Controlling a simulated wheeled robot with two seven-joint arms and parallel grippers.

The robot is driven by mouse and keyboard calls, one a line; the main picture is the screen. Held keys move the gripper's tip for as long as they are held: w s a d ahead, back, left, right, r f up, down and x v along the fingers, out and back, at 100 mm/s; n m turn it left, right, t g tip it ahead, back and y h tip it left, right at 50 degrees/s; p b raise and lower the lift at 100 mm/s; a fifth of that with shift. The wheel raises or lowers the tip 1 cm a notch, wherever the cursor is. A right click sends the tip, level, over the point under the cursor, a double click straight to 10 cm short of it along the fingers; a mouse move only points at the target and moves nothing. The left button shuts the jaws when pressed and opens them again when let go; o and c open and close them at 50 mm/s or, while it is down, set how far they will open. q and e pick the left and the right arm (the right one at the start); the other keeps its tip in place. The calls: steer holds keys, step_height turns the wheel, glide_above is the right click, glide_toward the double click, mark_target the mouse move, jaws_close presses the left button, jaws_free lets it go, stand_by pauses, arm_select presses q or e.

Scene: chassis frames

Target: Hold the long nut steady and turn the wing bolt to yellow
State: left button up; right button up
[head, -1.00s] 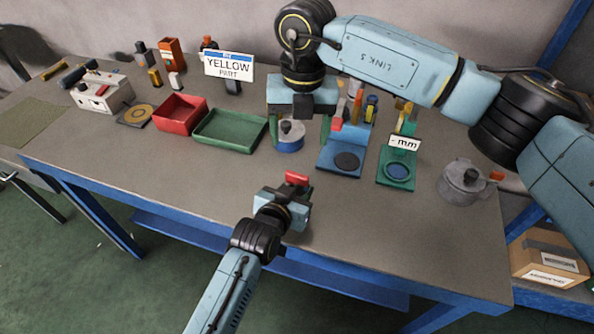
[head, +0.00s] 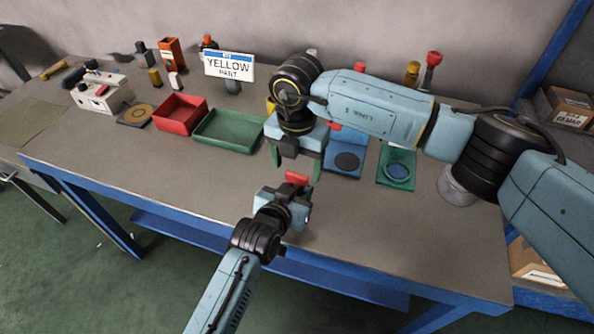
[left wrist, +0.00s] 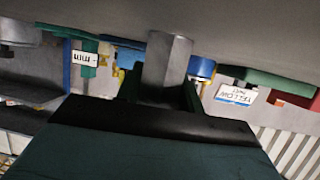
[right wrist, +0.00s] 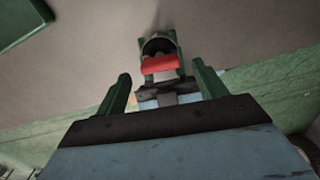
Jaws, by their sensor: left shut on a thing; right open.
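My left gripper (head: 284,203) is shut on the long nut, a grey six-sided post. The nut (left wrist: 167,62) stands up between the green fingers in the left wrist view; in the head view I cannot make it out. The wing bolt's red wing (head: 297,177) shows at the top of the left gripper. In the right wrist view the red wing (right wrist: 160,63) lies crosswise ahead, between the fingers in the picture. My right gripper (head: 297,166) is open, pointing down just above the red wing, apparently not touching it. No yellow mark shows on the bolt.
A sign reading YELLOW PART (head: 229,66) stands at the back. A red tray (head: 180,115) and a green tray (head: 228,132) lie left of the right gripper. Blue (head: 345,165) and green (head: 397,170) fixtures stand to its right. The bench front is clear.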

mark_target(297, 174)
steer(key=shift+f, duration=1.55)
steer(key=c, duration=1)
